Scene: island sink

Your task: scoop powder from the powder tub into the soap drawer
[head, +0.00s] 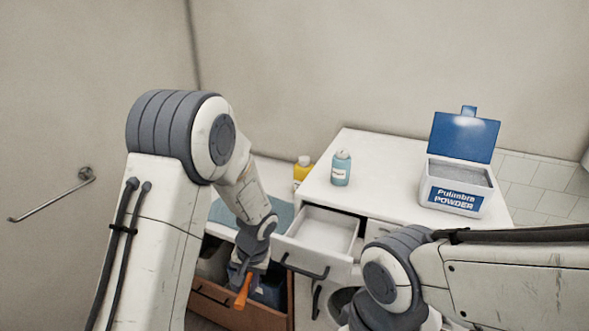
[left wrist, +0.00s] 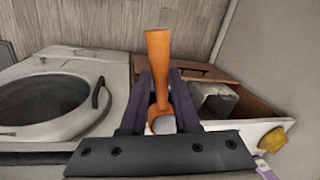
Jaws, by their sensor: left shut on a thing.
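The powder tub (head: 456,199) is a white and blue box on the right of the white machine top, with its blue lid (head: 464,138) raised. Grey powder (head: 460,173) shows inside it. The soap drawer (head: 310,238) is pulled out at the machine's front, and its white inside looks empty. My left gripper (head: 243,272) is shut on an orange scoop (head: 241,292), left of and below the drawer and away from the tub. In the left wrist view the scoop's orange handle (left wrist: 158,65) stands between the fingers (left wrist: 160,100); I cannot tell what its bowl contains. My right gripper is out of view.
A light blue bottle (head: 341,168) stands near the drawer, with a yellow bottle (head: 302,170) behind to its left. An open wooden drawer (head: 212,294) with containers lies below my left arm. The round machine door (left wrist: 55,100) shows in the left wrist view.

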